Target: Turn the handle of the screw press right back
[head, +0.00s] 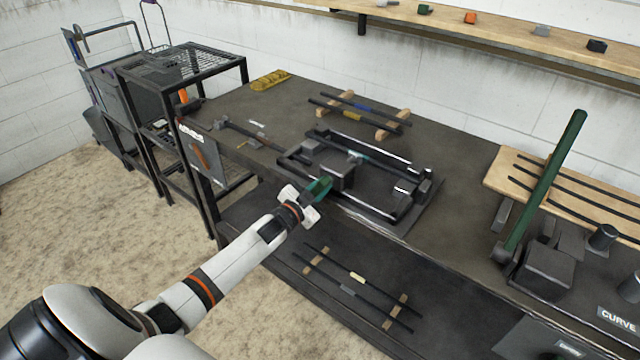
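The screw press (415,205) looks like a low black rectangular frame with rails and a dark block, lying near the front edge of the dark workbench. A short green grip (321,187), which looks like its handle, stands at the press's front left side. My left gripper (303,203) is at this green grip, its pale fingers around the grip's near end. The gripper partly hides the grip, and I cannot tell whether the fingers press on it. My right gripper is not in view.
A tall green lever (546,185) rises from a bending tool at the right. Rods on wooden blocks (393,124) lie behind the press, and more rods (357,285) lie on the lower shelf. A black metal rack (190,62) stands at the left. The bench's left end has loose tools.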

